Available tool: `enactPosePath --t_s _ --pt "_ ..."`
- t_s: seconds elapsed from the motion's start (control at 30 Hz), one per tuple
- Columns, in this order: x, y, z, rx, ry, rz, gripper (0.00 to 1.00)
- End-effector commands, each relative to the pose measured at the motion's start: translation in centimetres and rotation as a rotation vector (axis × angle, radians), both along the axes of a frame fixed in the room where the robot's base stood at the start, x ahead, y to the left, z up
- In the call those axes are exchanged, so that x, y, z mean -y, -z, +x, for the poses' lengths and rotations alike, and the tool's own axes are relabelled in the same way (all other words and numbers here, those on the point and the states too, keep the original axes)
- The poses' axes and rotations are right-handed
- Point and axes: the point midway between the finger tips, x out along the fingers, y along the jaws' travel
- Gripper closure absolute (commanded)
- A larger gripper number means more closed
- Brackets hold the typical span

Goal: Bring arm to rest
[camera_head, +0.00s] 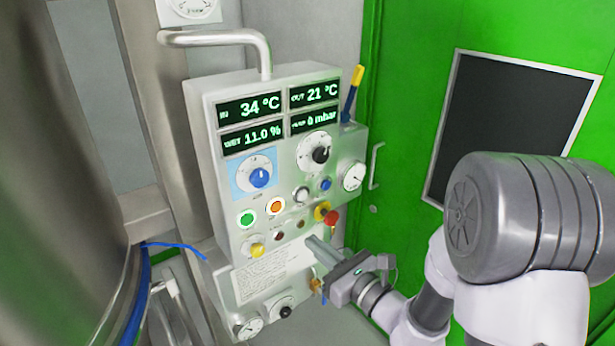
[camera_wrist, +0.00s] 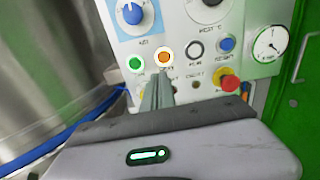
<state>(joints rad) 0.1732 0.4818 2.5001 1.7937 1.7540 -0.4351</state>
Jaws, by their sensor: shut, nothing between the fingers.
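My gripper (camera_head: 322,250) is in front of the lower part of a grey control panel (camera_head: 210,165), its fingers together and empty. In the wrist view my gripper (camera_wrist: 157,88) points up at the panel, its tips just below the lit orange button (camera_wrist: 163,57). I cannot tell whether the tips touch the panel. The lit green button (camera_wrist: 135,64) is left of the tips, and the red mushroom button (camera_wrist: 230,83) is to the right. My arm reaches in from the lower right in the head view.
The panel displays (camera_head: 250,108) read 34 °C, 21 °C, 11.0 % and 0 mbar. A blue knob (camera_head: 260,177) and a black knob (camera_head: 320,154) sit below them. A large steel vessel (camera_head: 60,200) stands left. A green door (camera_head: 415,60) with a dark window (camera_head: 515,115) is right.

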Motion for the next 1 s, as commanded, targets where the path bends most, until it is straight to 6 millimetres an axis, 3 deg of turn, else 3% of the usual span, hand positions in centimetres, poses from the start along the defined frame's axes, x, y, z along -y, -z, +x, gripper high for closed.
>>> enactPosePath --t_s 0.07,0.13,0.17,0.2,0.23,0.3,0.37,0.43,0.5,0.6,0.7,1.0 --pt "-2.5 -1.2 -1.8 0.041 -0.116 -0.049 1.0" --pt "-6.3 -2.5 -5.9 0.109 -0.329 -0.168 1.0" --pt "-8.0 -2.7 -8.5 0.146 -0.441 -0.249 1.0" --pt "-9.6 -2.3 -12.5 0.202 -0.597 -0.393 1.0" --pt "-10.2 -1.4 -15.6 0.245 -0.712 -0.525 1.0" --pt "-8.9 1.7 -21.5 0.346 -0.928 -0.883 1.0" --pt "-5.8 4.0 -24.1 0.419 -1.035 -1.199 1.0" --pt "-1.6 5.3 -25.0 0.487 -1.082 -1.532 1.0" --pt "1.9 5.2 -24.9 0.532 -1.081 -1.791 1.0" --pt "4.7 4.3 -24.5 0.564 -1.058 -2.004 1.0" --pt "5.6 3.7 -24.3 0.57 -1.049 -2.069 1.0" --pt "5.6 3.7 -24.3 0.568 -1.052 -2.065 1.0"
